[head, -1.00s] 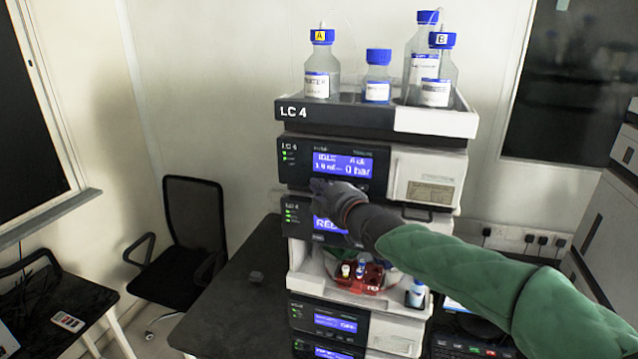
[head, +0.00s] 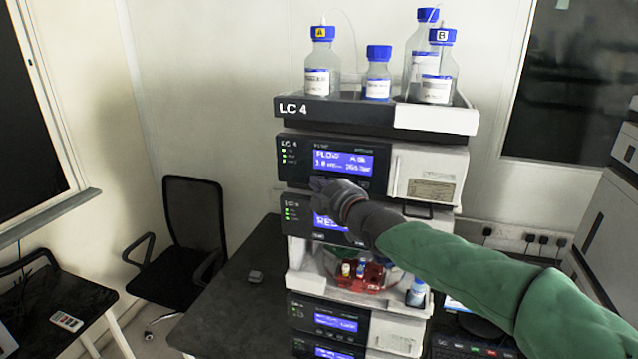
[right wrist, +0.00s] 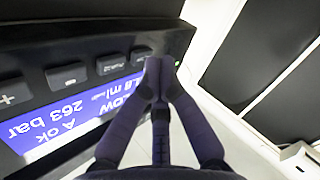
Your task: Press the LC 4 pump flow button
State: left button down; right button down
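The LC 4 pump module (head: 293,172) is the upper black-fronted unit in the stack, under the bottle tray. Its blue display (head: 343,161) reads FLOW in the head view; in the right wrist view the display (right wrist: 75,125) shows upside down with FLOW, A ok and 263 bar. A row of dark buttons (right wrist: 110,63) runs along the panel. My right gripper (head: 319,184) is at the panel just below the display, with its fingertips together (right wrist: 158,64) by the end of the button row. They hide part of that area; I cannot tell whether they touch a button. My left gripper is out of view.
The bottle tray (head: 335,113) holds several blue-capped bottles. Below the pump are another module with a blue display (head: 325,222) and an open bay with a red vial rack (head: 368,276). A black chair (head: 192,222) stands left; the dark bench (head: 228,290) is mostly clear there.

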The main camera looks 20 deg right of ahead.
jog(key=shift+s+a+b, duration=0.25)
jog(key=shift+s+b, duration=0.15)
jog(key=s+a+p, duration=0.1)
jog(key=p, duration=0.1)
jog(key=s+a+p, duration=0.1)
jog(key=s+p, duration=0.2)
jog(key=p, duration=0.1)
jog(key=shift+s+a, duration=0.15)
jog(key=shift+a, duration=0.25)
dwell(0.6)
